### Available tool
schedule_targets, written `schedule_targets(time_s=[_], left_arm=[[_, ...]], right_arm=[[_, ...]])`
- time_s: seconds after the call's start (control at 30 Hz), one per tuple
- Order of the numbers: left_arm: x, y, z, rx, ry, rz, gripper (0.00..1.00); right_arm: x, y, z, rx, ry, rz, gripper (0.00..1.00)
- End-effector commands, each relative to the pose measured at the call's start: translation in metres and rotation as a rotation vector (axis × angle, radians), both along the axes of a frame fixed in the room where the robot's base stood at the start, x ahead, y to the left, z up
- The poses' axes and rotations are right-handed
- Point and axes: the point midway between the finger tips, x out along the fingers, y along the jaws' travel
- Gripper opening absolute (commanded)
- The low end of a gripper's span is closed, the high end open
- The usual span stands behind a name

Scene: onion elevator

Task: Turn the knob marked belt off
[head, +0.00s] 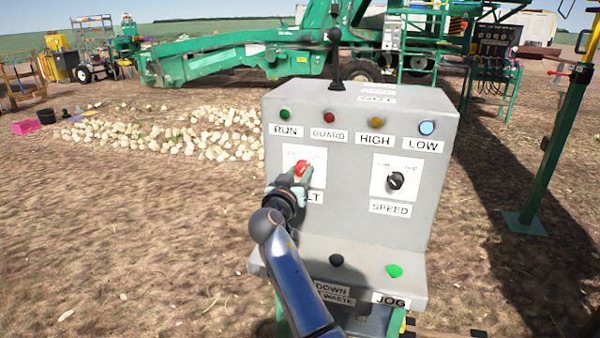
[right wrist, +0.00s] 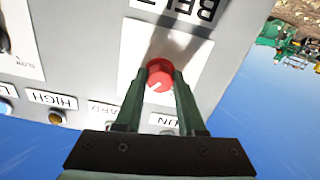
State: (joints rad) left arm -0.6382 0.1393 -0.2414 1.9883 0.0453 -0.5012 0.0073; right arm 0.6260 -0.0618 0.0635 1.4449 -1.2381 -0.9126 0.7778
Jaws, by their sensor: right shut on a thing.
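The belt knob (head: 302,168) is red and sits on a white plate (head: 319,170) on the left of the grey control box (head: 330,235). Its label below is partly hidden by my arm in the head view. My right gripper (head: 297,178) is at this knob. In the right wrist view the two fingers (right wrist: 160,84) are shut on the sides of the red knob (right wrist: 159,78), which shows a white pointer mark. That view is upside down, with the BELT label (right wrist: 185,8) at the top. My left gripper is not in view.
A black speed knob (head: 396,180) is right of the belt knob. RUN, GUARD, HIGH and LOW lamps line the top; the LOW lamp (head: 427,128) looks bright blue. A black joystick (head: 336,60) stands on top. A black button (head: 336,260) and green JOG button (head: 394,271) are below.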

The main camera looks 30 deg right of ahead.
Motion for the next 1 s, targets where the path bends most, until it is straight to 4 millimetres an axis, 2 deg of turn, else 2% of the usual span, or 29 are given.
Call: schedule_targets(time_s=[0.53,1.0], left_arm=[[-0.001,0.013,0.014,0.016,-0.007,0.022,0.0],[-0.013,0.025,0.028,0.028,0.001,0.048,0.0]], right_arm=[[0.0,-0.001,0.004,-0.33,0.383,-0.001,0.0],[0.0,-0.001,0.005,-0.62,0.722,-0.002,0.0]])
